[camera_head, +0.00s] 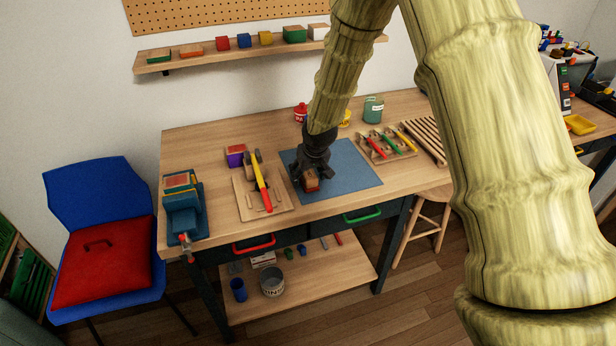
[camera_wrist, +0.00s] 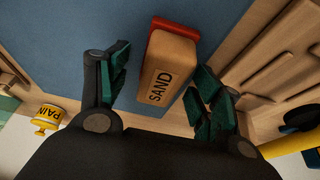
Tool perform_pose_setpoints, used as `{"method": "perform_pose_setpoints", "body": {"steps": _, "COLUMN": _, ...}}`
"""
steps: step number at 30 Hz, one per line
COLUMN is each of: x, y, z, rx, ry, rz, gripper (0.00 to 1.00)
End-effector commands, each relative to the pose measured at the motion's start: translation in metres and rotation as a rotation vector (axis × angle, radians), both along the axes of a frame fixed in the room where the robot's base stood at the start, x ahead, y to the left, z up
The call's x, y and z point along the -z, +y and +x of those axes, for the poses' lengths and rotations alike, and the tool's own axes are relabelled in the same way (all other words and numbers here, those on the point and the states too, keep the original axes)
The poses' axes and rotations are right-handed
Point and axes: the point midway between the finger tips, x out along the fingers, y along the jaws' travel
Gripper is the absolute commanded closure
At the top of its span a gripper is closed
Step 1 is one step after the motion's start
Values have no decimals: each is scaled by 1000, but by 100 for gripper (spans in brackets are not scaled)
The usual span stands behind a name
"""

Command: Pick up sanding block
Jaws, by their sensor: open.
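The sanding block (camera_wrist: 168,70) is a tan block marked "SAND" with a red part at one end. It lies on the blue mat (camera_head: 352,163), near the mat's left part, and also shows in the head view (camera_head: 311,182). My gripper (camera_wrist: 155,88) is open, with its dark green finger pads on either side of the block. The right pad is close to the block; I cannot tell if it touches. A wider gap shows on the left. In the head view my gripper (camera_head: 314,172) is over the block and hides part of it.
A wooden holder with a hammer (camera_head: 262,188) stands left of the mat. A rack of screwdrivers (camera_head: 386,145) stands to its right. A blue vise (camera_head: 182,205) is at the table's left end. A red can (camera_head: 300,113) and a green can (camera_head: 373,109) stand behind the mat.

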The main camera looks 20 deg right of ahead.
Motion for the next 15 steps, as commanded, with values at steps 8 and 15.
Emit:
{"method": "perform_pose_setpoints", "body": {"steps": 8, "x": 1, "y": 0, "z": 0, "rx": 0, "ry": 0, "rz": 0, "gripper": 40}}
{"method": "perform_pose_setpoints", "body": {"steps": 15, "x": 1, "y": 0, "z": 0, "rx": 0, "ry": 0, "rz": 0, "gripper": 84}}
